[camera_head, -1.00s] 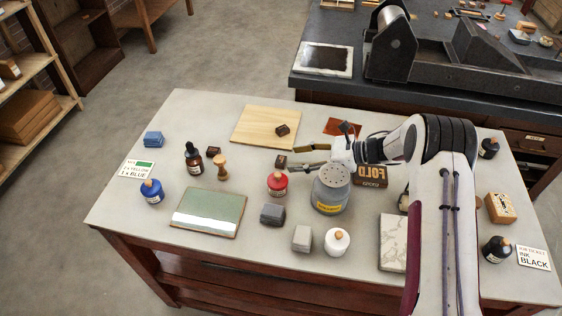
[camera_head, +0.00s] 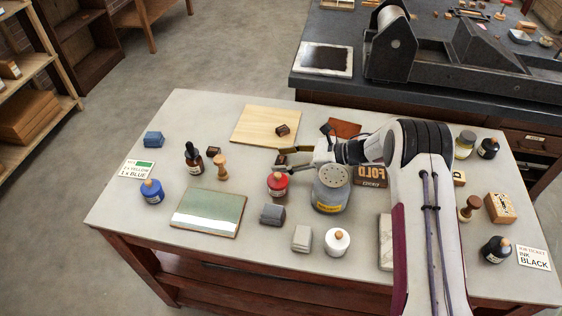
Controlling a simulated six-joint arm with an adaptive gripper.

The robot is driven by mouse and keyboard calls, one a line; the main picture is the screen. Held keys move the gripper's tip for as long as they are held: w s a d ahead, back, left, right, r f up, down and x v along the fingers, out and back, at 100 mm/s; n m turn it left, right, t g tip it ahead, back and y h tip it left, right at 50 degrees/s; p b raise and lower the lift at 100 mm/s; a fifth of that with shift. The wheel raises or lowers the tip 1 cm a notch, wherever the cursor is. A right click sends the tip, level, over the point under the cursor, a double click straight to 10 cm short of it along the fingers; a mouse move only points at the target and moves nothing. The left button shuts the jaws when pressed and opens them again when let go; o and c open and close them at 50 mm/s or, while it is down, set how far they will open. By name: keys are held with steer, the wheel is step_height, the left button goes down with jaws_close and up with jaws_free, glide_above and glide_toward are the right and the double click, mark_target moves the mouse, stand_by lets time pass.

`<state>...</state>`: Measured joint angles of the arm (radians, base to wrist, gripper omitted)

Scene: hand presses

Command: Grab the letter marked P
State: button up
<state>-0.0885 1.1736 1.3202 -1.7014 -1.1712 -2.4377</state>
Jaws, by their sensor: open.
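Small dark brown blocks, possibly letters, lie on the pale table (camera_head: 150,225). One dark block (camera_head: 281,160) is by the fingertips of my gripper (camera_head: 282,161), which is open and points left. The block appears between the fingers, but contact cannot be told. A second dark block (camera_head: 282,130) lies on the wooden board (camera_head: 255,128). A third (camera_head: 213,152) lies at left by a wooden-handled stamp. A light block with a dark mark (camera_head: 459,178) is right of my arm. No marking can be read surely as P.
A red bottle (camera_head: 277,185) and a grey canister with holes in its lid (camera_head: 331,190) stand close below my gripper. Grey blocks (camera_head: 272,214), a white jar (camera_head: 337,242) and a block marked FOLD (camera_head: 371,177) are nearby. The table's left front is clear.

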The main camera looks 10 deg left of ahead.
mark_target(284, 160)
steer(key=shift+c, duration=0.3)
steer(key=c, duration=0.8)
steer(key=shift+c, duration=0.2)
steer(key=shift+r, duration=0.1)
step_height(284, 160, up, 10)
stand_by(0.4)
stand_by(0.4)
